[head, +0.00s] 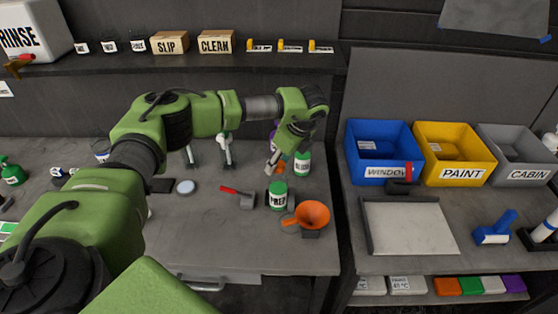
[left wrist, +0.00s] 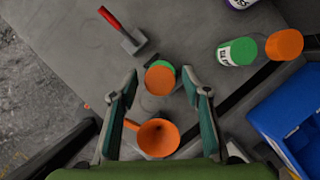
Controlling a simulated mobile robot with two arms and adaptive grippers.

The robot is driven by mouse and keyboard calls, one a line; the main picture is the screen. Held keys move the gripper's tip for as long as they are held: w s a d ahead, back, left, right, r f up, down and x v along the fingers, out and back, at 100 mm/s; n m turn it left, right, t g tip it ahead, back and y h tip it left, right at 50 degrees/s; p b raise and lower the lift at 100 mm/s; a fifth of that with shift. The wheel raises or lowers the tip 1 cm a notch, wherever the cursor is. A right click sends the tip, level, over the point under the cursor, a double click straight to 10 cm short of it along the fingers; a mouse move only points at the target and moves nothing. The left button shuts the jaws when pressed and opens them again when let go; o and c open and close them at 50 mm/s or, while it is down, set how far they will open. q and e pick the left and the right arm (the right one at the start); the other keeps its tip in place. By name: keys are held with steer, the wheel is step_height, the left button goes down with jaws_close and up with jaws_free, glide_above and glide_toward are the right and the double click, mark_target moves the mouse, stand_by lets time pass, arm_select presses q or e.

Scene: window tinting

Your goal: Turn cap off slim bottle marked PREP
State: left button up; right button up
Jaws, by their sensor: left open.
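The bottle marked PREP (head: 278,200) stands upright on the bench, with a green top and a white label. My left gripper (head: 273,165) is open, just above and behind this bottle in the head view, and apart from it. My right gripper is not in view.
An orange funnel (head: 312,213) stands close right of the bottle. A red-handled scraper (head: 240,196) lies left. A green-and-white bottle (head: 303,163) stands behind. Blue (head: 383,148) and yellow (head: 455,150) bins are on the right table.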

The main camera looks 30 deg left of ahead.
arm_select(q)
steer(key=shift+c, duration=0.3)
steer(key=c, duration=1.1)
steer(key=shift+f+n+b, duration=0.15)
steer(key=shift+n+b, duration=0.15)
steer(key=shift+b, duration=0.05)
steer(key=shift+c, duration=0.3)
steer(key=n+g+b, duration=0.1)
steer(key=n, duration=0.2)
steer(key=shift+w+f+b, duration=0.1)
steer(key=shift+f+b, duration=0.05)
steer(key=shift+b, duration=0.25)
steer(key=n+g+b, duration=0.1)
steer(key=n, duration=0.2)
steer(key=shift+d, duration=0.1)
steer(key=n+g+h+b, duration=0.1)
steer(key=n, duration=0.2)
steer(key=shift+n+g, duration=0.3)
steer(key=shift+n, duration=0.1)
steer(key=n+g+h+b, duration=0.1)
steer(key=n+b, duration=0.1)
steer(key=shift+n, duration=0.4)
steer(key=shift+r+n, duration=0.2)
steer(key=shift+n, duration=0.1)
